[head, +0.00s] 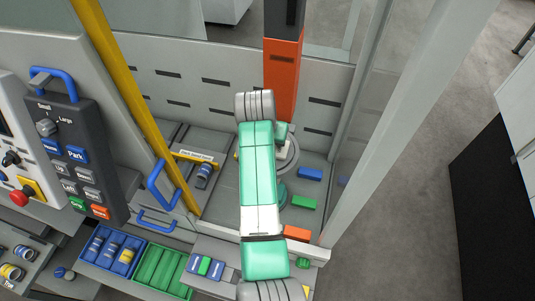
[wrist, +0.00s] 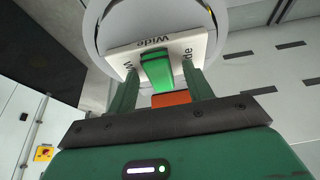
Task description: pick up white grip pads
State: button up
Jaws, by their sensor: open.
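White pieces marked "Wide" (wrist: 194,43) show in the wrist view, in front of a round grey-white part. The two green fingers of my gripper (wrist: 161,76) stand apart and reach up to the white pieces. I cannot tell whether the fingertips touch them or are fitted into them. A green block (wrist: 157,72) shows between the fingers, with an orange block (wrist: 171,99) below it. Nothing is visibly clamped. In the head view my arm covers most of the gripper area, and the pads cannot be made out clearly there.
In the head view, blue (head: 311,173), green (head: 304,202) and orange (head: 297,233) blocks lie right of my arm. A blue bin (head: 85,254) with cylinders and a green bin (head: 160,268) stand lower left. A yellow post (head: 125,85), a control panel (head: 72,150) and a pale frame post border the cell.

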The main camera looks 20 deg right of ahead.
grip_shut()
jog(key=shift+r, duration=0.1)
notch_tip(320, 180, up, 18)
jog(key=b, duration=0.2)
jog(key=s+a+p, duration=0.7)
jog(key=s+a, duration=0.4)
jog(key=s, duration=0.3)
dwell(0.5)
jog(key=shift+s, duration=0.1)
notch_tip(320, 180, up, 19)
jog(key=p, duration=0.7)
dwell(0.8)
